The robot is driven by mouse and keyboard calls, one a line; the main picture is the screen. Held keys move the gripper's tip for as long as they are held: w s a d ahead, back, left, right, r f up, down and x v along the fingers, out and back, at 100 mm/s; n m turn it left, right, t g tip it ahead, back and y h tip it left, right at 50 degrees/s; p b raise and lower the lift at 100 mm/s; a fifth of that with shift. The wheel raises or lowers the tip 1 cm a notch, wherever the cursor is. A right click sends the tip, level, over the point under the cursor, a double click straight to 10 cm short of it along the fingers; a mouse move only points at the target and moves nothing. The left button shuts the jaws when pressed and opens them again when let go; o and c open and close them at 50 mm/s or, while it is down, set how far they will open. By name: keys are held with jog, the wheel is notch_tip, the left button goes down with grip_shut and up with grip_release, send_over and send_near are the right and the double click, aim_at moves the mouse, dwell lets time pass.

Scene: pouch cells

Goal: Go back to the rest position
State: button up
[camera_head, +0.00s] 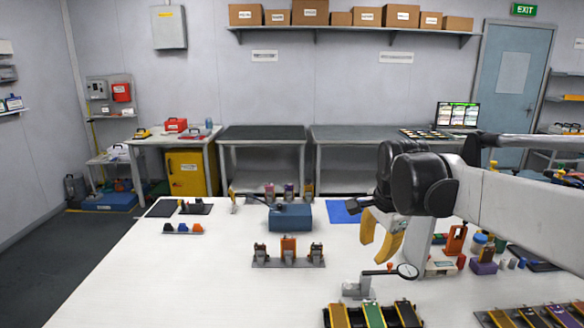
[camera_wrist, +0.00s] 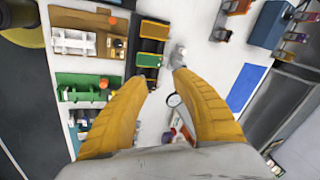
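My gripper (camera_head: 382,240) has two yellow fingers and hangs above the right half of the white table (camera_head: 180,275), at the end of my arm coming in from the right. In the wrist view my gripper (camera_wrist: 160,82) has its fingers spread, with a clear gap between the tips and nothing held.
A tray of coloured cells (camera_head: 373,314) lies at the front edge. A rack with an orange block (camera_head: 289,246) and a blue box (camera_head: 290,216) stand left of my gripper. A blue mat (camera_head: 344,211) lies behind. Small bottles and tools crowd the right side. The table's front left is clear.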

jog(key=s+f+n+t, duration=0.1)
jog(key=s+f+n, duration=0.2)
jog(key=s+n, duration=0.3)
jog(key=s+f+n+t, duration=0.2)
jog(key=s+n, duration=0.5)
jog(key=s, duration=0.9)
jog(key=shift+s+f+t, duration=0.3)
jog(key=shift+f, duration=0.55)
